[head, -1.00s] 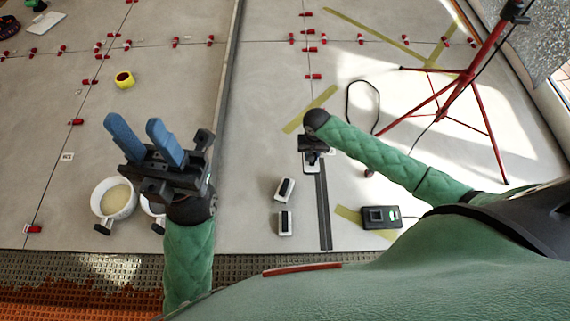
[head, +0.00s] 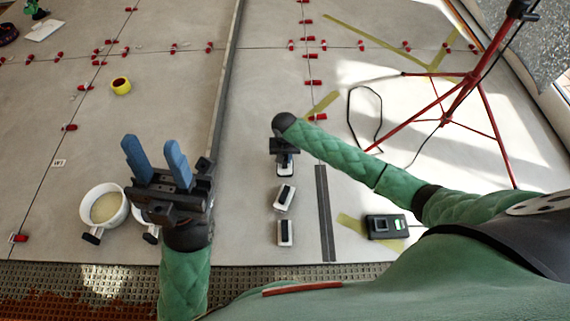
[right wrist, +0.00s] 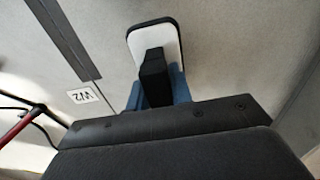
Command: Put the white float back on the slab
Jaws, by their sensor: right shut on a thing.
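A white float (head: 285,171) with a black handle is at my right gripper (head: 284,158), above or on the grey slab (head: 262,120). In the right wrist view the float (right wrist: 171,38) shows its white plate, with my blue right fingers (right wrist: 158,92) shut around its black handle. I cannot tell whether the plate touches the slab. Two similar white floats, one tilted (head: 279,206) and one straight (head: 285,241), lie on the slab just in front of it. My left gripper (head: 149,147) is open and empty, fingers pointing up, beside a white bucket (head: 117,218).
A dark strip (head: 325,215) lies right of the floats. A black device (head: 385,227) sits further right, near a red tripod (head: 463,90) and a black cable loop (head: 351,120). A yellow tape roll (head: 121,86) and red clips are on the left tiles.

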